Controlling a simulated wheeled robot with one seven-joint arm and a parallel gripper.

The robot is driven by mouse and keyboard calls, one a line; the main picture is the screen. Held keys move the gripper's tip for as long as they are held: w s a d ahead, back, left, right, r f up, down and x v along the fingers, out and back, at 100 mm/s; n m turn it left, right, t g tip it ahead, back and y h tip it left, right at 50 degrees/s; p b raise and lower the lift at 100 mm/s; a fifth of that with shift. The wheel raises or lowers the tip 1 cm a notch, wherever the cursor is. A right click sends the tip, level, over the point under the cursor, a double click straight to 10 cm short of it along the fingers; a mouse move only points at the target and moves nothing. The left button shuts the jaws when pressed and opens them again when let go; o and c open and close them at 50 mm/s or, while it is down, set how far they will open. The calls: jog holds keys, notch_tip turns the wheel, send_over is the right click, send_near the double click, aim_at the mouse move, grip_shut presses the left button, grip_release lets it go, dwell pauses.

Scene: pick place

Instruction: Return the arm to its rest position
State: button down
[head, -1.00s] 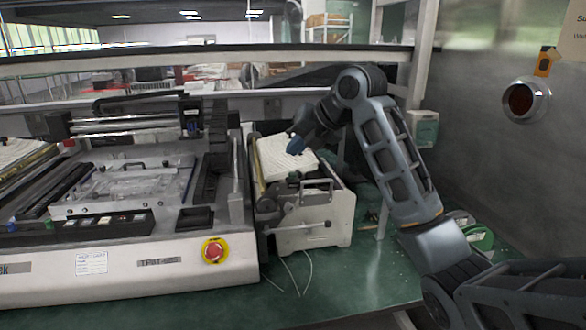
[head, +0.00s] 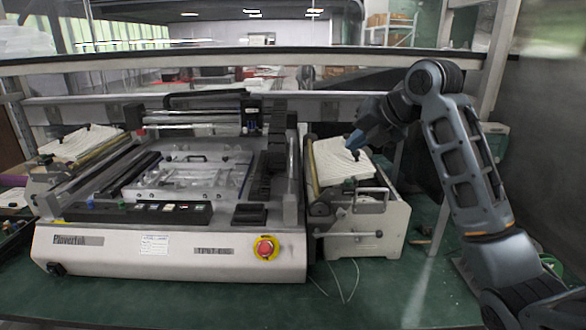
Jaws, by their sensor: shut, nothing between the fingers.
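My gripper (head: 356,141) shows at the end of my raised, bent arm in the head view, at the right of centre.
The large machine (head: 170,262) with a red stop button (head: 265,248) fills the left and middle of the green bench (head: 390,295). Another white stack (head: 80,143) lies at the far left. A long rail (head: 250,58) runs across behind. Thin cables (head: 345,285) lie in front of the feeder.

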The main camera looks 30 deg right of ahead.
jog(key=s+a+f+m+t+y, duration=0.1)
jog(key=a+f+m+t, duration=0.2)
jog(key=a+f+m, duration=0.8)
jog(key=s+a+f+m+t, duration=0.1)
jog(key=s+a+f+m, duration=0.4)
jog(key=s+a+f, duration=0.55)
jog(key=s+a+f+m+h, duration=0.1)
jog(key=s+a+m, duration=0.15)
jog(key=s, duration=0.35)
jog(key=s+a+f+m, duration=0.1)
jog(key=s+f+m, duration=0.15)
jog(key=s, duration=0.35)
jog(key=s+a+f+m+h, duration=0.1)
jog(key=s+a+m, duration=0.15)
jog(key=s, duration=0.25)
jog(key=s+d+r+m, duration=0.1)
jog(key=s+r, duration=0.3)
jog(key=s, duration=0.4)
jog(key=s+r+m+t, duration=0.1)
jog(key=s+r+m, duration=0.2)
jog(key=s, duration=0.6)
jog(key=shift+d+r+t+y, duration=0.3)
jog(key=shift+d+r, duration=0.1)
jog(key=shift+r, duration=0.05)
